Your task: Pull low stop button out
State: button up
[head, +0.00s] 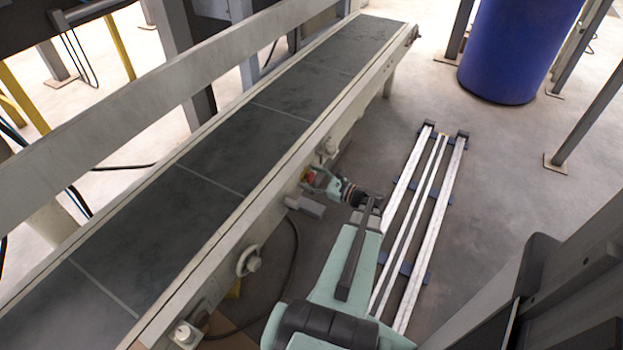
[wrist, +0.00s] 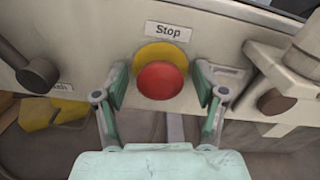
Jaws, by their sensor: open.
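The low stop button (wrist: 162,81) is a red round knob on a yellow disc under a label reading "Stop" in the wrist view. It is mounted on the side frame of the conveyor. My gripper (wrist: 163,88) is open, with one finger on each side of the red knob. A gap shows between the left finger and the knob, and between the right finger and the knob. In the head view my gripper (head: 318,183) is at the conveyor's side, and a bit of the red button (head: 309,176) shows beside it.
The conveyor (head: 240,140) runs diagonally with its belt on top. A dark knob (wrist: 38,74) sits left of the button and a round post end (wrist: 276,101) right of it. A blue barrel (head: 517,50) stands at the back right. Floor rails (head: 420,210) lie right of the conveyor.

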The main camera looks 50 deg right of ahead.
jog(key=shift+c, duration=0.4)
grip_shut()
jog(key=shift+s+d+r+p, duration=0.1)
jog(key=shift+s+p, duration=0.45)
jog(key=shift+p, duration=0.3)
jog(key=shift+o, duration=0.4)
grip_release()
jog(key=shift+s, duration=0.1)
